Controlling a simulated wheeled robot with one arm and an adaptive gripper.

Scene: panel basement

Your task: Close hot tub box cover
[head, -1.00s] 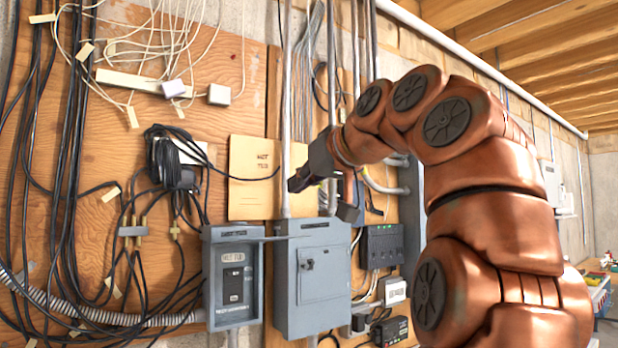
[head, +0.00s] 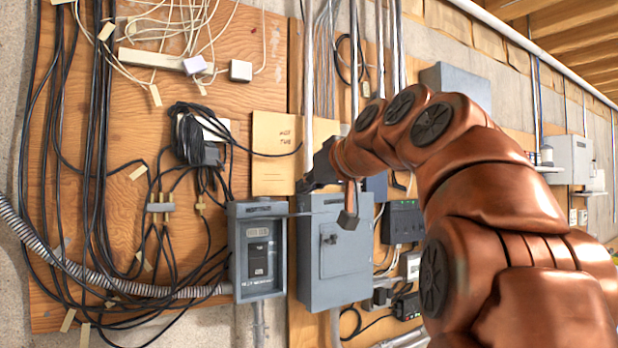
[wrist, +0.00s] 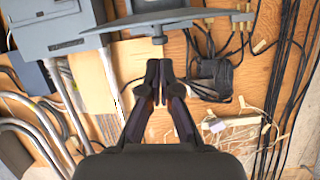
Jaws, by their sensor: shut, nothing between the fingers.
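The hot tub box (head: 257,262) is a small grey box on the plywood panel, with its front open and a dark switch and label showing inside. Its cover (head: 275,215) stands raised at the top, seen nearly edge-on. In the wrist view, which is upside down, the cover (wrist: 172,22) is a wide grey plate across the top. My gripper (head: 303,186) is just above the cover's right part in the head view. In the wrist view my gripper (wrist: 160,66) is shut and empty, its tips close to the cover's edge; I cannot tell whether they touch.
A larger grey box (head: 335,255) stands right beside the hot tub box, under vertical conduits. A cardboard sign (head: 275,150) is behind my gripper. Black cables (head: 90,130) hang at the left, and a black cable bundle (head: 197,140) is near the sign.

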